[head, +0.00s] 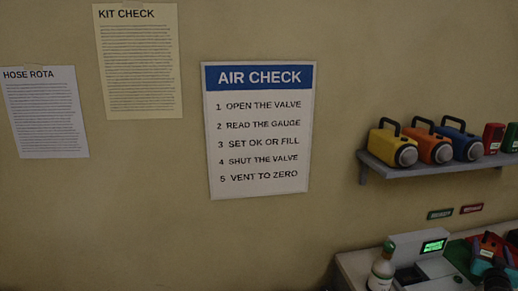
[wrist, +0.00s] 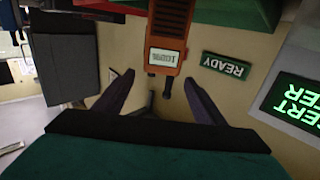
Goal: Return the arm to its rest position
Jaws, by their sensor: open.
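An orange handset (wrist: 168,25) with a dark grille and a white label is just beyond the fingertips, near the top middle. I cannot tell how far it is from the fingers.
In the wrist view a green READY sign (wrist: 226,66) and a lit green screen (wrist: 294,104) are to the right, a grey box (wrist: 65,68) to the left. In the head view a shelf (head: 435,168) holds lamps; a white bottle (head: 381,272) stands below.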

